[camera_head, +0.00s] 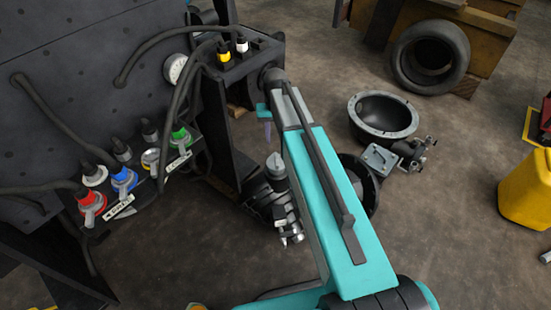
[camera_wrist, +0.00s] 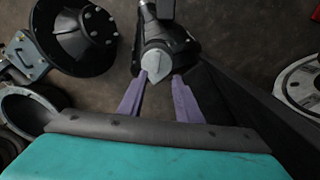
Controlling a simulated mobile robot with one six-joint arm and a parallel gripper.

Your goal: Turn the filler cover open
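In the wrist view my gripper (camera_wrist: 160,78) has its two purple fingers apart, with no object held between them. A pale grey faceted cap (camera_wrist: 154,66) on a dark cylindrical body shows just beyond the fingertips; whether it is the filler cover I cannot tell. In the head view my gripper (camera_head: 266,130) is partly hidden behind my teal arm. It hangs beside the dark panel, above a dark fitting (camera_head: 277,168) with a grey top. I cannot tell how far apart they are.
The dark panel (camera_head: 95,75) with hoses, a gauge (camera_head: 176,68) and coloured connectors (camera_head: 123,178) fills the left. A black bowl-shaped housing (camera_head: 383,117), a tyre (camera_head: 430,57) and a yellow can (camera_head: 526,188) stand at right. Bare floor (camera_head: 450,235) lies at front right.

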